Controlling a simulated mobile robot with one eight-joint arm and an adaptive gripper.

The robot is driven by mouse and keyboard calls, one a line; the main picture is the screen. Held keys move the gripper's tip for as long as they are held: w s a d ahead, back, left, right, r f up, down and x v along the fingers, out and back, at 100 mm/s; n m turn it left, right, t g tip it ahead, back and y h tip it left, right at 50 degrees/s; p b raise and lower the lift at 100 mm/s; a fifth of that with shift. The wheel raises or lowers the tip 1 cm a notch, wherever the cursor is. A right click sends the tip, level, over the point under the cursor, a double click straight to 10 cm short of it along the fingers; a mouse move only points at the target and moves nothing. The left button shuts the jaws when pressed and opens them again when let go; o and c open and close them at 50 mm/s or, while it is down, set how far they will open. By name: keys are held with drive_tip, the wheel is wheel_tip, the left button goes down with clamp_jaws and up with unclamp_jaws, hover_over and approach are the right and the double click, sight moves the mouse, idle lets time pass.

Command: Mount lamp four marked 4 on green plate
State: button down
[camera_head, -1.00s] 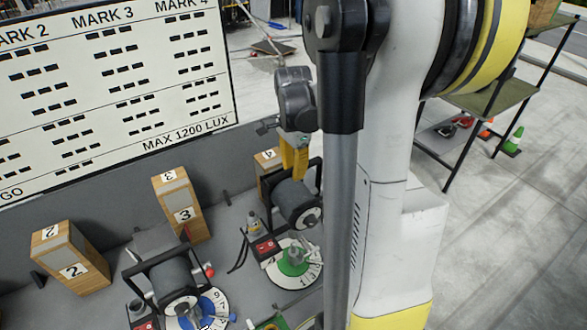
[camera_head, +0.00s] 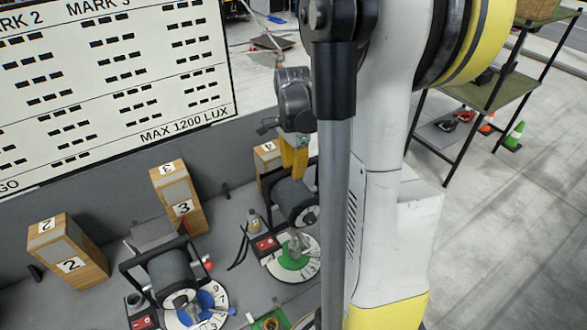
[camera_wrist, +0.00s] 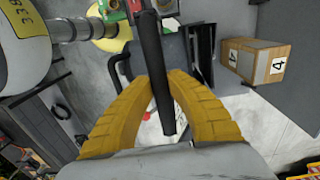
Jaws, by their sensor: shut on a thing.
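Lamp four, a dark grey drum in a black frame (camera_head: 293,203), hangs from my gripper (camera_head: 293,158) beside the box marked 4 in the head view. No number is readable on the lamp. In the wrist view the yellow fingers of my gripper (camera_wrist: 160,85) close from both sides on its black handle bar (camera_wrist: 153,40). The green plate (camera_head: 292,262), ringed by a white numbered dial, lies on the bench just below and in front of the lamp. A small clear or metal piece stands on the plate. Whether lamp and plate touch cannot be told.
The wooden box marked 4 (camera_head: 267,157) stands behind the lamp and also shows in the wrist view (camera_wrist: 250,62). A red switch box (camera_head: 264,244) sits left of the plate. Left are box 3 (camera_head: 178,200), box 2 (camera_head: 68,253) and another lamp (camera_head: 172,272) by a blue plate (camera_head: 205,302).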

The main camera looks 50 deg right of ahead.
sight(293, 189)
drive_tip(key=shift+a+f+b, duration=0.1)
drive_tip(key=shift+f+b, duration=2.05)
drive_tip(key=shift+f, duration=0.05)
idle(0.5)
drive_tip(key=shift+f+b, duration=1.3)
drive_tip(key=shift+f, duration=0.3)
drive_tip(key=c, duration=1.3)
unclamp_jaws()
drive_tip(key=r, duration=1.2)
drive_tip(key=shift+w, duration=0.2)
